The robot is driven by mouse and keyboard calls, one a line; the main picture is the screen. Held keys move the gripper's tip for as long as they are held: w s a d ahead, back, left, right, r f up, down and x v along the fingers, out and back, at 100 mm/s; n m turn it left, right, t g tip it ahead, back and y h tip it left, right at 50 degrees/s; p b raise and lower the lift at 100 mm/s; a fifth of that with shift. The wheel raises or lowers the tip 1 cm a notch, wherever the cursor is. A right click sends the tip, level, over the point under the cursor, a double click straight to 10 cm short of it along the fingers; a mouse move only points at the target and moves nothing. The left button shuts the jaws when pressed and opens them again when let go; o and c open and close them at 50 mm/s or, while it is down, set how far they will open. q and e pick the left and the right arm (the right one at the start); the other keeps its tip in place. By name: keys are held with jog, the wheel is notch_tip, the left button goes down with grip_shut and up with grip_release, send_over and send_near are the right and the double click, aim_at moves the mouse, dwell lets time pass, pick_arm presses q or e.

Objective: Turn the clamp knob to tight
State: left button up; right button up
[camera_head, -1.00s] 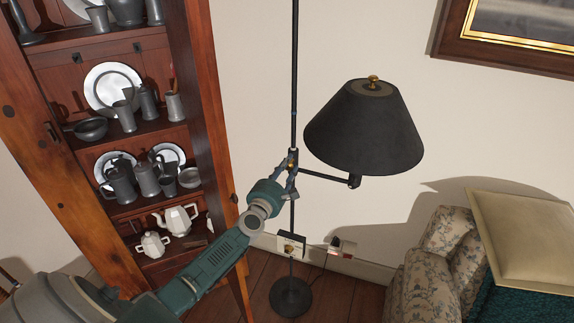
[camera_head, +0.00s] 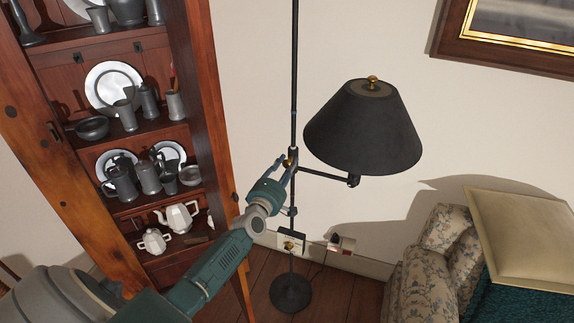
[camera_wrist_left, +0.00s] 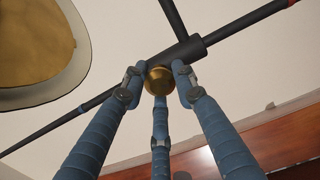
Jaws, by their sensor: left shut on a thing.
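The brass clamp knob (camera_wrist_left: 158,80) sits on the dark sleeve (camera_wrist_left: 182,54) of the floor lamp's pole, and shows small in the head view (camera_head: 290,162). My left gripper (camera_wrist_left: 158,84) is shut on the knob, with its blue fingers around it. In the head view the left gripper (camera_head: 286,164) reaches in from the lower left to the pole. The fingers hide part of the knob, and I see no mark that tells how tight it is. My right gripper is in neither view.
The black lampshade (camera_head: 363,128) hangs on a side arm right of the pole. A wooden cupboard (camera_head: 215,130) with pewter and white pots stands close on the left. A floral armchair (camera_head: 428,265) is at the lower right. The round lamp base (camera_head: 290,296) rests on the floor.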

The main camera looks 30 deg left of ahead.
pick_arm(q)
jog(key=m, duration=0.4)
jog(key=shift+m+p, duration=0.3)
jog(key=m, duration=0.3)
jog(key=shift+m, duration=0.4)
jog(key=m+p, duration=0.1)
jog(key=m, duration=0.2)
jog(key=shift+r+m, duration=0.1)
jog(key=shift+m, duration=1.8)
jog(key=o, duration=1.2)
jog(key=shift+c, duration=0.2)
